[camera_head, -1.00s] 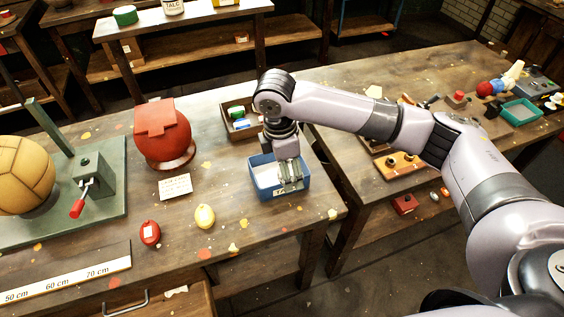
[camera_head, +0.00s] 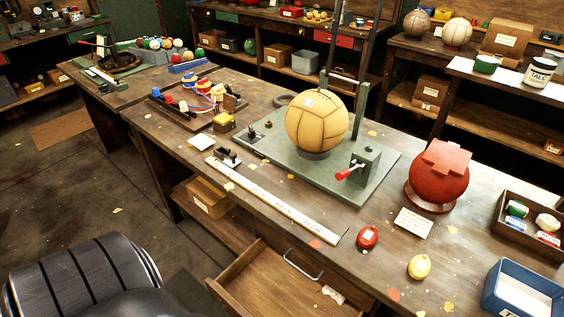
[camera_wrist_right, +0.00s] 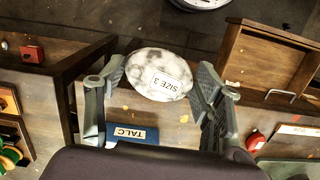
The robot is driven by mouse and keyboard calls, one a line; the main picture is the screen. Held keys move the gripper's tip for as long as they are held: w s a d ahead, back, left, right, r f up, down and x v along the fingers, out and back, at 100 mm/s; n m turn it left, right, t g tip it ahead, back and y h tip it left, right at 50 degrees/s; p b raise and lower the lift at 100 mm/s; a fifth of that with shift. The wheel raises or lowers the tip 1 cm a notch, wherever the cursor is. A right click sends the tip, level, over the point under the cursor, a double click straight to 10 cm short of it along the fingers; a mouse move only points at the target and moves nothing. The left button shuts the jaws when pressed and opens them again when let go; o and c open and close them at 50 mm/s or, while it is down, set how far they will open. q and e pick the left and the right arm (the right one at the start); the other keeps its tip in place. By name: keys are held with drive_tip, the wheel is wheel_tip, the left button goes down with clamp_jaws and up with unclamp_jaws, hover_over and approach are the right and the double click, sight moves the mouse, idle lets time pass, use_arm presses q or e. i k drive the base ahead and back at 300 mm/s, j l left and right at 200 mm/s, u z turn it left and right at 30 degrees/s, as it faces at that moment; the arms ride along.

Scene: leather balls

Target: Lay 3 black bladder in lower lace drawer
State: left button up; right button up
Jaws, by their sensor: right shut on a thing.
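In the right wrist view my right gripper (camera_wrist_right: 160,82) is shut on an oval bladder (camera_wrist_right: 152,66), mottled white and grey with a "SIZE 3" label; little black shows on it. It is held above the bench, near the blue TALC box (camera_wrist_right: 132,134). The TALC box is also at the right edge of the head view (camera_head: 522,292). A wooden drawer (camera_head: 270,287) stands pulled out below the bench, with a small pale piece inside; an open drawer also shows in the wrist view (camera_wrist_right: 262,62). Whether it is the lower lace drawer I cannot tell. My left gripper is not in view.
A red bladder (camera_head: 367,237) and a yellow one (camera_head: 419,266) lie near the bench edge. A red ball on a stand (camera_head: 439,176), a tan ball (camera_head: 317,122) on a green press base (camera_head: 262,139) and a ruler (camera_head: 270,200) occupy the bench.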

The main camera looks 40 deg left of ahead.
sight(263, 298)
drive_tip(key=k+j+u, duration=0.2)
drive_tip(key=u, duration=1.05)
